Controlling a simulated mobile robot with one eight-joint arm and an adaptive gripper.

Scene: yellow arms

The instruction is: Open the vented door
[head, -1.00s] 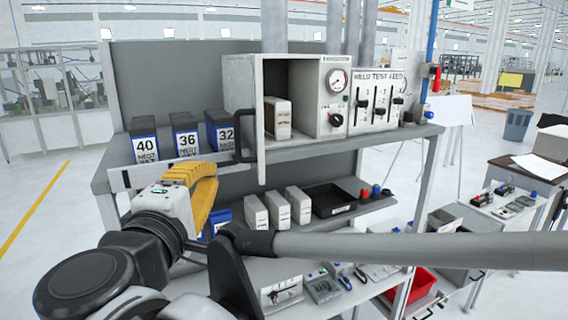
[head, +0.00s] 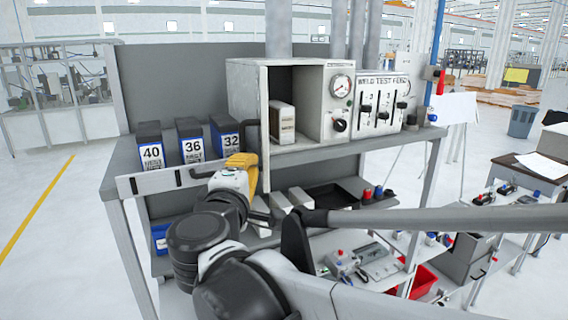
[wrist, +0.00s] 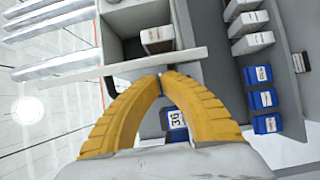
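The grey cabinet (head: 312,90) on the bench has an open front, with a pale box (head: 283,122) inside. Its door (head: 264,130) stands swung out toward me, seen nearly edge-on; vents cannot be made out. A dark handle (head: 246,136) is on the door's left-hand face. My yellow gripper (head: 243,160) is at the left of the door, just below the handle. In the wrist view, my gripper's fingertips (wrist: 162,75) come together beside the door's pale edge (wrist: 140,66). Nothing is seen between them, and contact with the door cannot be told.
Blue-and-black bins marked 40 (head: 150,147), 36 (head: 190,142) and 32 (head: 225,135) stand on the shelf to the left. A panel with a gauge and sliders (head: 380,103) is right of the opening. White boxes and a dark tray (head: 335,195) sit below.

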